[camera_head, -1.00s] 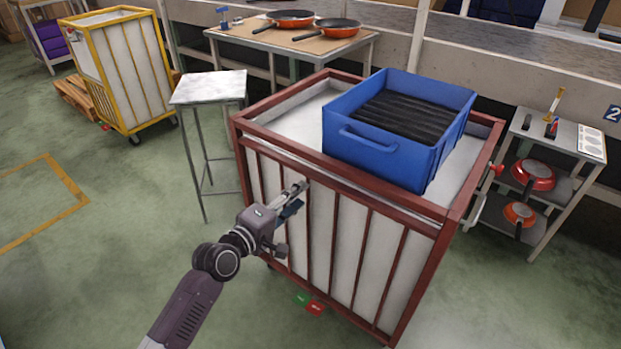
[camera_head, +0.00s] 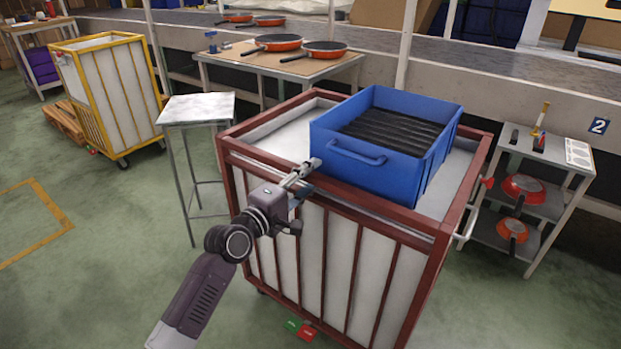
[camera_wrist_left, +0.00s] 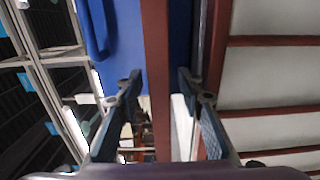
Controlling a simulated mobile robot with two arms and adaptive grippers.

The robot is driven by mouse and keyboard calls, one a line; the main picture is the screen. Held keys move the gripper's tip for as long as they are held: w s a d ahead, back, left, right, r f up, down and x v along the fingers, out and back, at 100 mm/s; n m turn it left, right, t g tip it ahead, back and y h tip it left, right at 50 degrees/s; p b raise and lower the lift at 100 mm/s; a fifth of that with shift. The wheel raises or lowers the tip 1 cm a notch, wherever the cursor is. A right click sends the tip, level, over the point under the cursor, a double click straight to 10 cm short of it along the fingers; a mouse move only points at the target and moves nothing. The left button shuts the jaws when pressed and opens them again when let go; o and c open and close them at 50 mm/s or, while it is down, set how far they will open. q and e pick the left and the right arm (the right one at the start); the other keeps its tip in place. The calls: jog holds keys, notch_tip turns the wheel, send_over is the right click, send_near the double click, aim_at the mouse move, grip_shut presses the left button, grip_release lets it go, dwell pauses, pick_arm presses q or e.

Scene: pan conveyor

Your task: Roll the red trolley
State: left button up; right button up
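The red trolley (camera_head: 340,205) is a tall cart with a dark red frame and white panels, in the middle of the head view. A blue crate (camera_head: 375,165) with black ribbed contents rests on its top. My left gripper (camera_head: 308,174) is at the trolley's near top edge, just left of the crate's handle. In the left wrist view, its two fingers (camera_wrist_left: 158,88) are spread apart. The red top rail (camera_wrist_left: 156,60) runs between them, with gaps on both sides. My right gripper is not in view.
A small metal table (camera_head: 197,108) stands left of the trolley. A yellow trolley (camera_head: 105,95) is farther left. A shelf cart (camera_head: 540,190) with red pans stands close on the right. A table with pans (camera_head: 280,63) is behind. The green floor at front left is clear.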

pick_arm(q)
grip_shut()
dwell(0.5)
